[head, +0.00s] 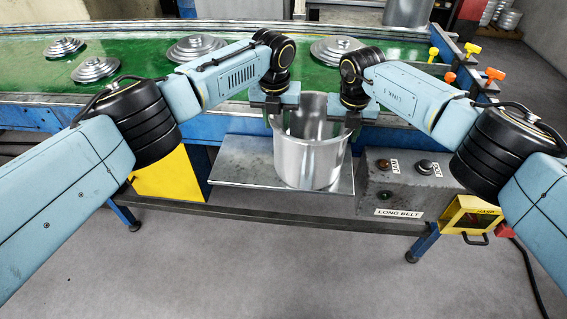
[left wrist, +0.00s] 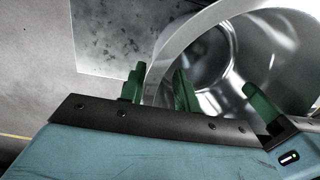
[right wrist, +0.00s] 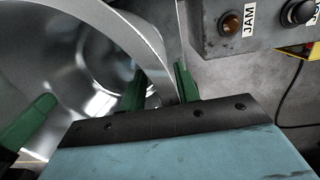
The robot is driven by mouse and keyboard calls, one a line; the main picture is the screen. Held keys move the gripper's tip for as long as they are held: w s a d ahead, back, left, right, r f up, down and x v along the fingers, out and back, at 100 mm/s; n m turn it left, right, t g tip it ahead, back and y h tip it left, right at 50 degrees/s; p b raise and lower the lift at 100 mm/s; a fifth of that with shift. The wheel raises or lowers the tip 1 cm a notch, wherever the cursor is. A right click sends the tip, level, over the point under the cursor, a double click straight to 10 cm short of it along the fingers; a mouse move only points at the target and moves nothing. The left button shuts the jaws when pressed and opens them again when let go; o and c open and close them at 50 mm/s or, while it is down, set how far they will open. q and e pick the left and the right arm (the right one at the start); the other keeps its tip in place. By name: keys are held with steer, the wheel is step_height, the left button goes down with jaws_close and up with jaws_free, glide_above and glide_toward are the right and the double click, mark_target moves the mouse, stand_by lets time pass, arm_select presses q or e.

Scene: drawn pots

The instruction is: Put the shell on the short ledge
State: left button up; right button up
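The shell is an open, shiny silver cylinder (head: 312,155), upright in the middle of the head view. The short ledge is a flat grey metal plate (head: 240,167) jutting from the belt frame, partly hidden behind the shell. It also shows in the left wrist view (left wrist: 105,35). The shell's bottom overlaps the ledge's front part; I cannot tell whether they touch. My left gripper (left wrist: 160,88) has its green fingers on either side of the shell's left wall and looks shut on it. My right gripper (right wrist: 161,88) looks shut on the right wall in the same way.
A grey control box (head: 405,180) marked LONG BELT stands close right of the shell. Behind is a green belt (head: 130,55) with several stepped metal lids. A yellow box (head: 470,214) hangs further right. The grey floor in front is clear.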

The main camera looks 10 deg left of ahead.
arm_select(q)
steer(key=shift+o, duration=0.2)
steer(key=shift+a, duration=0.1)
arm_select(e)
steer(key=shift+o, duration=0.3)
steer(key=shift+d+r, duration=0.1)
steer(key=shift+d, duration=0.05)
arm_select(q)
steer(key=shift+r, duration=0.15)
steer(key=shift+r, duration=0.3)
step_height(320, 180, up, 11)
steer(key=s, duration=0.1)
steer(key=shift+s, duration=0.25)
arm_select(e)
steer(key=r, duration=0.4)
steer(key=s+r, duration=0.1)
steer(key=r, duration=0.7)
steer(key=shift+s+d, duration=0.1)
steer(key=shift+s, duration=0.05)
steer(key=shift+f, duration=0.1)
